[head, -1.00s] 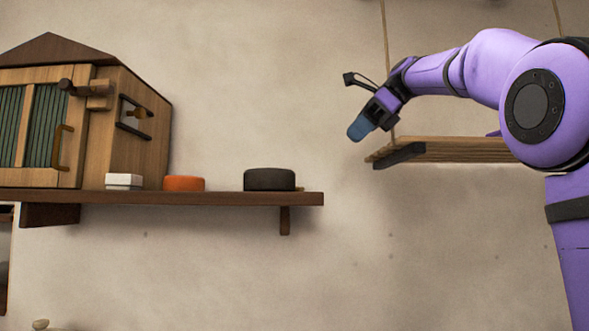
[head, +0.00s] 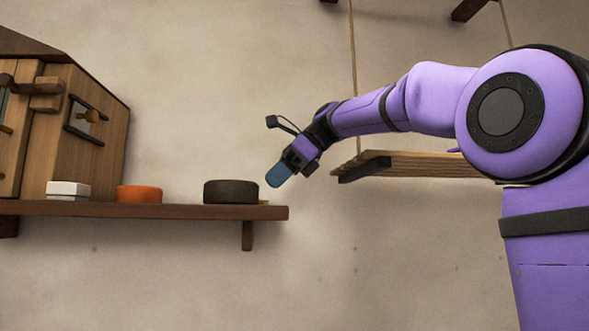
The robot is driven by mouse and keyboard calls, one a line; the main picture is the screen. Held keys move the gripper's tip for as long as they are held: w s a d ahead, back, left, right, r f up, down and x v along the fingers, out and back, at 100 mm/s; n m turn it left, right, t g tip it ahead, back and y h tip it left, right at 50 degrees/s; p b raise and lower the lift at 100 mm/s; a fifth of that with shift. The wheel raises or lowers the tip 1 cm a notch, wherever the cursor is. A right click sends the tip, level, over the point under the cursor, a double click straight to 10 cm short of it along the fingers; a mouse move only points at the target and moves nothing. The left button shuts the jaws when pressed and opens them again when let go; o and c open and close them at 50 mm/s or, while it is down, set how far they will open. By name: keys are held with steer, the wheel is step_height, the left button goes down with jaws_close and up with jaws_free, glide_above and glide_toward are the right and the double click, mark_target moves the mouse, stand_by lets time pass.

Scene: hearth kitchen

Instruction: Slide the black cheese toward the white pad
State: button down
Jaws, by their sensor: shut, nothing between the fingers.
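The black cheese (head: 231,192) is a dark round disc lying flat near the right end of the wooden shelf (head: 160,211). The white pad (head: 68,187) is a small white block at the left on the same shelf, beside the wooden cabinet. An orange disc (head: 139,194) sits between the two. My gripper (head: 277,177) is shut and empty. Its blue tips point down and left, just right of the black cheese and slightly higher, with a gap between them in the picture.
A wooden cabinet (head: 103,140) with a dark-framed opening stands at the shelf's left. A small yellowish thing (head: 263,202) shows just behind the black cheese's right side. Another wooden shelf (head: 420,163) is below my forearm at the right. Plain wall lies behind.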

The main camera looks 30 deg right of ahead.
steer(key=shift+w+a, duration=0.3)
steer(key=shift+a, duration=0.65)
steer(key=w+a, duration=0.1)
steer(key=a, duration=0.4)
steer(key=w+a, duration=0.2)
steer(key=a, duration=0.4)
steer(key=w+a, duration=0.2)
steer(key=a, duration=0.3)
steer(key=shift+w+a, duration=0.15)
steer(key=shift+w, duration=0.05)
